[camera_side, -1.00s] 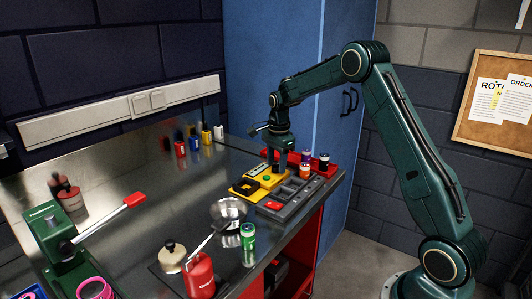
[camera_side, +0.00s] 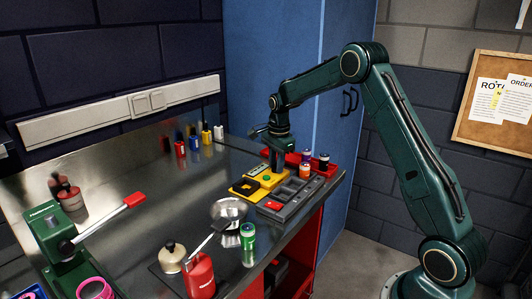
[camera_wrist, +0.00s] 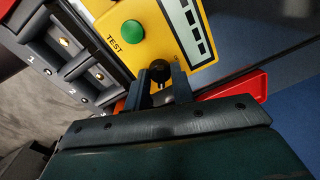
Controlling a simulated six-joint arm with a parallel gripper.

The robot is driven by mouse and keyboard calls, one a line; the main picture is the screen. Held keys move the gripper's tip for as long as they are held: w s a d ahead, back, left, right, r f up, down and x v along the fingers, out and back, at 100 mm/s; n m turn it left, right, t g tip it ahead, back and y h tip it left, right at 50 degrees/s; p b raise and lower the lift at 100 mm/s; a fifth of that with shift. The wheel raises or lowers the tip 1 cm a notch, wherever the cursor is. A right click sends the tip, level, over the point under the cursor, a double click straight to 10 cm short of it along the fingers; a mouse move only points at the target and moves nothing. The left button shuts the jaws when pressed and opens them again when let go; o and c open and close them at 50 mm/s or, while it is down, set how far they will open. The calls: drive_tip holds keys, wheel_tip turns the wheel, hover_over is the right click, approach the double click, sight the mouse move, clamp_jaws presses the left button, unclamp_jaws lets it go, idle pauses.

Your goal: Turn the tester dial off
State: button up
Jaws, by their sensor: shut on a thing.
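The yellow tester (camera_side: 244,188) lies on the bench near its right end. In the wrist view, part of the tester (camera_wrist: 192,68) shows a green TEST button (camera_wrist: 132,31) and a barred scale. The black round dial (camera_wrist: 160,70) stands between my two fingers. My gripper (camera_wrist: 161,84) is shut on the dial, one finger on each side. In the side view, my gripper (camera_side: 274,167) points down at the tester's far right part and hides the dial. The pointer mark on the dial cannot be made out.
A grey compartment tray (camera_side: 292,197) lies right beside the tester. A red bin (camera_side: 325,170) with small cells stands behind it. Small coloured bottles line the back.

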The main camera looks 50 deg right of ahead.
drive_tip(key=n, duration=1.3)
drive_tip(key=shift+d+n+y, duration=0.1)
drive_tip(key=shift+n+y, duration=0.2)
drive_tip(key=shift+y, duration=0.1)
drive_tip(key=n, duration=0.4)
drive_tip(key=shift+w+g, duration=0.1)
drive_tip(key=shift+g, duration=0.2)
drive_tip(key=n, duration=0.5)
drive_tip(key=shift+r, duration=0.1)
drive_tip(key=shift+n, duration=0.4)
drive_tip(key=o, duration=1)
